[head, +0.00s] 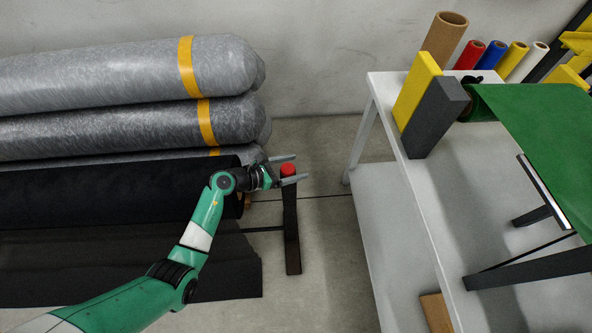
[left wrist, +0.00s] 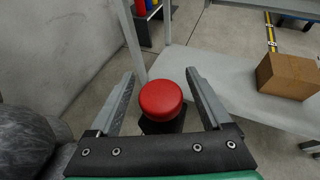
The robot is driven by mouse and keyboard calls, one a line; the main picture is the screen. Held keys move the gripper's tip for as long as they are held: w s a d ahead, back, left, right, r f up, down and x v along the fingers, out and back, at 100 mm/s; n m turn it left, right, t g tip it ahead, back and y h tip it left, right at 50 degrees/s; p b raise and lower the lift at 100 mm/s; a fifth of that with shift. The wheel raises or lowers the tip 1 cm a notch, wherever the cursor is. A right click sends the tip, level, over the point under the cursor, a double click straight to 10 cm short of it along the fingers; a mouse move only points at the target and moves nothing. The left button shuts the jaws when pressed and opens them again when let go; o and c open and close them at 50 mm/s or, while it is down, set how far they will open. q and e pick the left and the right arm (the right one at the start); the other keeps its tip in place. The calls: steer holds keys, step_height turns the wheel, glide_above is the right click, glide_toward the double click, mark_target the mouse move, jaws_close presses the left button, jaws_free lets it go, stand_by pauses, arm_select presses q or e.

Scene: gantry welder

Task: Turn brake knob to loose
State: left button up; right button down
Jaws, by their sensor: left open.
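The brake knob (head: 288,170) is a round red cap on top of a dark upright post (head: 291,225) beside the black roll. In the left wrist view the red knob (left wrist: 161,100) sits between the two open fingers, with a gap on each side. My left gripper (head: 292,169) is open around the knob, one finger on the far side and one on the near side. No mark showing the knob's setting can be made out. My right gripper is not in view.
A black roll (head: 120,190) lies left of the post, with grey wrapped rolls (head: 120,75) stacked behind. A white table (head: 450,185) with a green sheet (head: 535,125) stands at the right. A cardboard box (left wrist: 288,76) rests on its lower shelf. Bare floor lies between.

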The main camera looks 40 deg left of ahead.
arm_select(q)
steer(key=shift+w+d+f, duration=0.2)
steer(key=shift+w, duration=0.2)
jaws_close()
steer(key=n+y+p, duration=0.1)
steer(key=p, duration=0.1)
steer(key=n+y+p, duration=0.1)
steer(key=p, duration=0.2)
steer(key=n+y+p, duration=0.1)
steer(key=y+p, duration=0.1)
steer(key=p, duration=0.1)
steer(key=shift+a+r+n, duration=0.3)
steer(key=shift+a+r, duration=0.05)
steer(key=shift+r, duration=0.05)
steer(key=shift+a+f+n+y+p, duration=0.15)
steer(key=shift+n+y+p, duration=0.15)
steer(key=shift+y+p, duration=0.25)
steer(key=shift+a+f+n+y, duration=0.1)
steer(key=shift+f+n+y, duration=0.05)
steer(key=shift+n+y, duration=0.15)
steer(key=shift+f, duration=0.1)
